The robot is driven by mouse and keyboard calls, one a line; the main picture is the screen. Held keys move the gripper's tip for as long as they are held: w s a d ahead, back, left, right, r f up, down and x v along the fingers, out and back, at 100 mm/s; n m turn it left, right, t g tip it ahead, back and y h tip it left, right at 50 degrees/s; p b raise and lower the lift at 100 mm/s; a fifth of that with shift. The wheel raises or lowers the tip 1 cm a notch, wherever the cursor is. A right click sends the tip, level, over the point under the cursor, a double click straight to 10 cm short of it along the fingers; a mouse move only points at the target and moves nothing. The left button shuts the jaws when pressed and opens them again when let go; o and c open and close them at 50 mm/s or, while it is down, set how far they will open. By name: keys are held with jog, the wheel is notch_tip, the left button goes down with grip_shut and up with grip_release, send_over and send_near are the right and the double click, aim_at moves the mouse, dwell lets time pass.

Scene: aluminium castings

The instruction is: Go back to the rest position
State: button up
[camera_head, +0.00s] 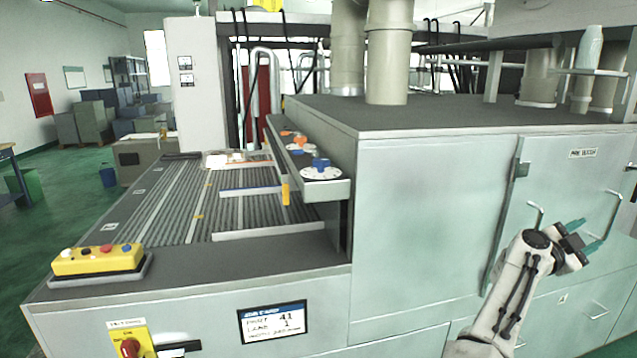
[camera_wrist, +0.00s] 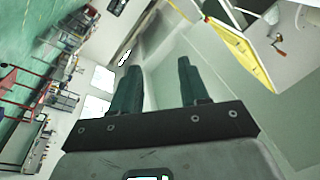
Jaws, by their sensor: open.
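My gripper (camera_head: 590,233) is at the lower right of the head view, in front of the pale green cabinet doors. Its two green fingers are apart with nothing between them. In the wrist view my gripper (camera_wrist: 160,85) also shows its two dark green fingers spread and empty. My white arm reaches up to it from the bottom edge of the head view. I cannot tell the exact gap between the fingers and the door handle (camera_head: 610,214) behind them.
A large pale green machine (camera_head: 430,215) fills the centre and right. On its left is a roller conveyor (camera_head: 180,205) with a yellow button box (camera_head: 98,260) at the front corner. A small screen (camera_head: 272,322) is on the front panel. Open green floor (camera_head: 30,235) lies at far left.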

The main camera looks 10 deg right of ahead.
jog(key=w+a+f+n+t+y, duration=0.25)
jog(key=a+n+t+y, duration=0.5)
jog(key=n+t, duration=0.8)
jog(key=s+a+f+n+g+y, duration=0.25)
jog(key=a+f+n+y, duration=0.65)
jog(key=a+f, duration=0.6)
jog(key=s+a+f+g+y, duration=0.3)
jog(key=s+a+f+g, duration=0.4)
jog(key=s+a+f, duration=0.75)
jog(key=s+a+f+g, duration=0.1)
jog(key=s+a+g, duration=0.1)
jog(key=s, duration=0.8)
jog(key=s+a+f+g, duration=0.1)
jog(key=s+g, duration=0.3)
jog(key=s, duration=0.6)
jog(key=shift+s+a+g, duration=0.15)
jog(key=shift+a+g, duration=0.25)
jog(key=shift+a, duration=0.35)
